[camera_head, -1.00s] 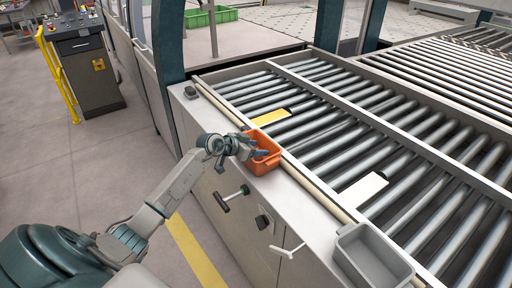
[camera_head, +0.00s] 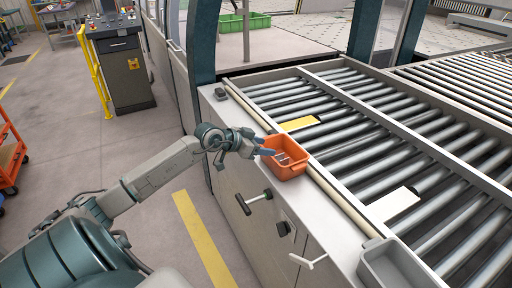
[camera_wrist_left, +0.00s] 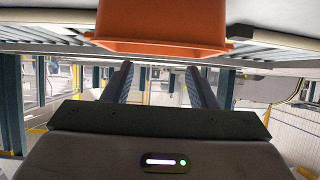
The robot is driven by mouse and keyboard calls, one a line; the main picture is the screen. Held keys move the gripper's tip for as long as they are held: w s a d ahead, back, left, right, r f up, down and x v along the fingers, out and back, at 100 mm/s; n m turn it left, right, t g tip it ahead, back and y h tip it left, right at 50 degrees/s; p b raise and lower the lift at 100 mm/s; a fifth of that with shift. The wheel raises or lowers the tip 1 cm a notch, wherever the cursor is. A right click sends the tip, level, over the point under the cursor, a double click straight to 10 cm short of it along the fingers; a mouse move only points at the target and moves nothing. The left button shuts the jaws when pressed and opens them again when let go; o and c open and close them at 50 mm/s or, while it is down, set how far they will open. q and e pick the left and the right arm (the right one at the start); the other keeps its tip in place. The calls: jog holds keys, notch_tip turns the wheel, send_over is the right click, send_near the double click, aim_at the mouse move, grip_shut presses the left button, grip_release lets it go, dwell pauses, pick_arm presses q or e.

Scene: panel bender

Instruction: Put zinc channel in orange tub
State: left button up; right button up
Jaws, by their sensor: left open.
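The orange tub (camera_head: 290,171) stands on the pale ledge beside the roller conveyor in the head view. A small light-grey piece (camera_head: 283,157) shows inside it; it looks like the zinc channel, but little of it is visible. My left gripper (camera_head: 266,146) is at the tub's left side, near its rim, with fingers apart and nothing between them. I cannot tell whether the fingers touch the tub. In the left wrist view the tub (camera_wrist_left: 160,35) hangs across the top of the picture, beyond the open fingers (camera_wrist_left: 160,85).
A grey bin (camera_head: 392,268) stands on the same ledge at lower right. A yellow plate (camera_head: 298,124) and a white plate (camera_head: 392,205) lie at the conveyor. Handles (camera_head: 252,202) stick out of the cabinet front below. A green crate (camera_head: 245,22) is at the back.

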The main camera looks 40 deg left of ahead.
pick_arm(q)
jog(key=v, duration=0.2)
jog(key=shift+s+a+r, duration=0.15)
jog(key=shift+s, duration=0.2)
pick_arm(e)
jog(key=shift+d+f, duration=0.1)
jog(key=shift+f, duration=0.1)
jog(key=shift+d, duration=0.2)
jog(key=shift+a, duration=0.3)
dwell(0.5)
